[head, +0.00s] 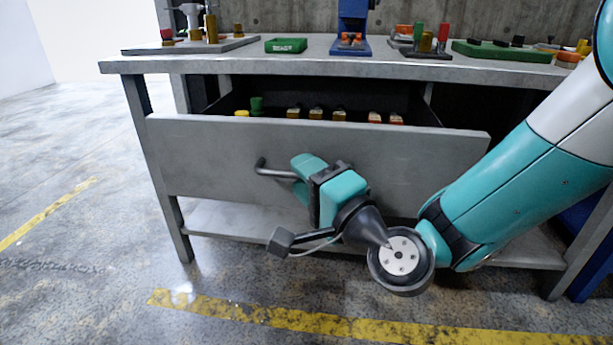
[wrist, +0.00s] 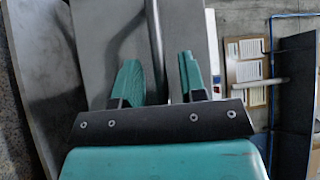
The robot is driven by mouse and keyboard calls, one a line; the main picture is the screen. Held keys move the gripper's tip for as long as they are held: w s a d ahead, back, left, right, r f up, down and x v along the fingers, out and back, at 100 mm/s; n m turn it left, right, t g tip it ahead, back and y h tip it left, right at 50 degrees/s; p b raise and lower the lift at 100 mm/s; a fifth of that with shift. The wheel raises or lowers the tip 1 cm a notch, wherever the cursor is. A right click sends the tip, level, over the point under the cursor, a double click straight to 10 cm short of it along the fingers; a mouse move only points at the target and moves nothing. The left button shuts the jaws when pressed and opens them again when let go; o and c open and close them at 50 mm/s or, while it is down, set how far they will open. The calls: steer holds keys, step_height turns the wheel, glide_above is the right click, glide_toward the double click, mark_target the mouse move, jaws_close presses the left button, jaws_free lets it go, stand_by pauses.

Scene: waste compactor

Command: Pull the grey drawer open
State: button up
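The grey drawer (head: 220,150) hangs under the workbench and stands partly out, with its inside showing above the front panel. Its bar handle (head: 272,171) sticks out from the panel; the right part is hidden behind my gripper (head: 302,176). In the wrist view the handle bar (wrist: 156,40) runs between the two teal fingers of my gripper (wrist: 160,70). The fingers are apart, with a visible gap on each side of the bar, so my gripper is open around the handle. The drawer front (wrist: 100,35) lies just beyond the fingers.
Several small yellow, green and orange items lie in the drawer. The bench top (head: 330,62) carries a green tray (head: 286,45), a blue stand (head: 351,46) and other parts. A lower shelf (head: 225,218) is below the drawer. The floor in front is clear, with yellow stripes (head: 300,318).

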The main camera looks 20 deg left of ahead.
steer(key=b+v, duration=1.2)
stand_by(0.5)
